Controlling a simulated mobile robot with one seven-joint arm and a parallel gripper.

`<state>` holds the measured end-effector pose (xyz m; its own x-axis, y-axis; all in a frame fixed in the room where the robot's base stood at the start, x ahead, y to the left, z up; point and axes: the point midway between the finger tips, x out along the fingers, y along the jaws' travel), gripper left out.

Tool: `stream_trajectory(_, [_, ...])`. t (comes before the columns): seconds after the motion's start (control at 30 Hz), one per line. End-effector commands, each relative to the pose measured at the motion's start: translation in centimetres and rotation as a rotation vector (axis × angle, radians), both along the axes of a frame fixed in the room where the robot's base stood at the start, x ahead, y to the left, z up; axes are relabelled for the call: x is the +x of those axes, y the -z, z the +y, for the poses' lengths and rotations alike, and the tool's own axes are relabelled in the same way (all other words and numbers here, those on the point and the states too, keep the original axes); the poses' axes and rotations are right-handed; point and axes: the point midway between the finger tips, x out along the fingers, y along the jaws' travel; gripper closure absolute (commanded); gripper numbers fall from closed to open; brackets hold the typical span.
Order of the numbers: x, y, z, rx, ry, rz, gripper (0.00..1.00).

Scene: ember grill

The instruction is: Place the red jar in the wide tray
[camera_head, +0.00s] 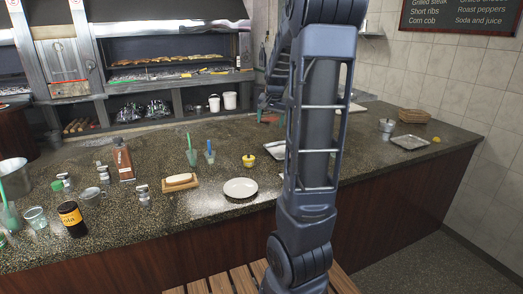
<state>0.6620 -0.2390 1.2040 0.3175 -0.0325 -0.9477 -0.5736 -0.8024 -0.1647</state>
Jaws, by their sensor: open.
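My arm rises through the middle of the view, and my gripper (268,108) shows small just left of it, low over the far part of the counter. It is open. A small reddish thing (268,118) shows at the gripper's tips, partly hidden by my arm; it may be the red jar, but its shape is unclear. I cannot tell whether the fingers are around it or only near it. A shallow metal tray (410,142) lies on the right part of the counter, apart from the gripper, and looks empty; it may be the wide tray.
A grill (165,60) stands behind.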

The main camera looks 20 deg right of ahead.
Motion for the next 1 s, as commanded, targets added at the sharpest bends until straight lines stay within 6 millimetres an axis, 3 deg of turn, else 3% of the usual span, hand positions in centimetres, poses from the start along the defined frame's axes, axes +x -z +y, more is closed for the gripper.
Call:
stream_trajectory(0.23, [-6.8,-2.8,5.2,0.000,-0.159,-0.028,0.24])
stream_trajectory(0.47, [-13.4,-4.0,9.3,-0.031,-0.307,-0.047,0.24])
stream_trajectory(0.8, [-23.2,-3.5,14.1,-0.124,-0.507,-0.065,0.24])
stream_trajectory(1.0, [-27.0,-2.5,15.5,-0.178,-0.583,-0.066,0.24])
